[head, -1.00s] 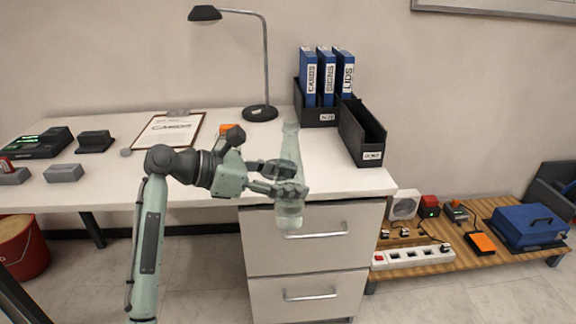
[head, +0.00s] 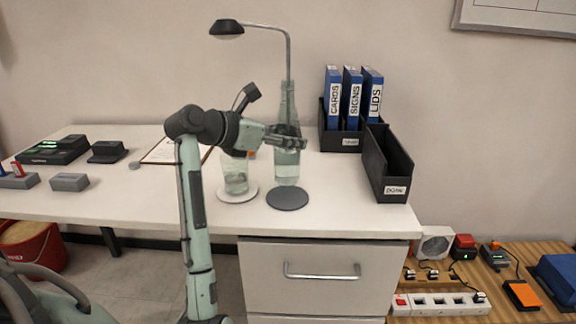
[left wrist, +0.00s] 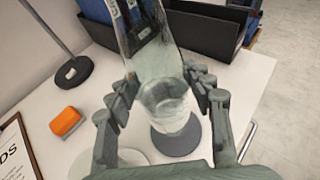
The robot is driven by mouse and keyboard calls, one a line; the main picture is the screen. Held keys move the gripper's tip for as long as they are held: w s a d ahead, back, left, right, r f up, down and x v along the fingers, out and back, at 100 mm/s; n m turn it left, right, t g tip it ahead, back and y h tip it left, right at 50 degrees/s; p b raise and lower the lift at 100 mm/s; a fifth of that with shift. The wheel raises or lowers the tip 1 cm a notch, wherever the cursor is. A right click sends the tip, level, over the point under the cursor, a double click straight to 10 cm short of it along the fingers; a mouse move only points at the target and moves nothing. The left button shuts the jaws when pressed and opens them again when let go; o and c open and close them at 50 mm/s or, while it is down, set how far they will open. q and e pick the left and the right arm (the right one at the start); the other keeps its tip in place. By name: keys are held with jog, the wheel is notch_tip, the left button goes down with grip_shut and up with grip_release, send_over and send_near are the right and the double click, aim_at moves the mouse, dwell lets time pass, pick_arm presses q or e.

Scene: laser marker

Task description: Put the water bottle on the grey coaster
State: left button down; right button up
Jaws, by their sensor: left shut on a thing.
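The clear water bottle (head: 287,165) is upright in my left gripper (head: 290,143), which is shut around its middle. In the left wrist view the bottle (left wrist: 150,60) stands between the fingers of the gripper (left wrist: 165,95). The round grey coaster (head: 288,198) lies near the table's front edge, just below the bottle in the head view. The left wrist view also shows the coaster (left wrist: 177,140), partly hidden behind the bottle. The bottle's base appears above the coaster, apart from it. My right gripper is not in view.
A glass (head: 236,175) stands on a white coaster (head: 238,196) just left of the grey one. A lamp (head: 289,60) and an orange object (left wrist: 65,121) are behind.

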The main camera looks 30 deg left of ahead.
aim_at(278, 156)
pick_arm(q)
jog(key=shift+d+f+b, duration=0.1)
jog(key=shift+f+b, duration=0.3)
jog(key=shift+f, duration=1.85)
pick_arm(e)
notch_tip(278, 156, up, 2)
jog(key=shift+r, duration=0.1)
pick_arm(q)
jog(key=c, duration=1)
grip_release()
jog(key=o, duration=0.4)
jog(key=shift+c, duration=0.2)
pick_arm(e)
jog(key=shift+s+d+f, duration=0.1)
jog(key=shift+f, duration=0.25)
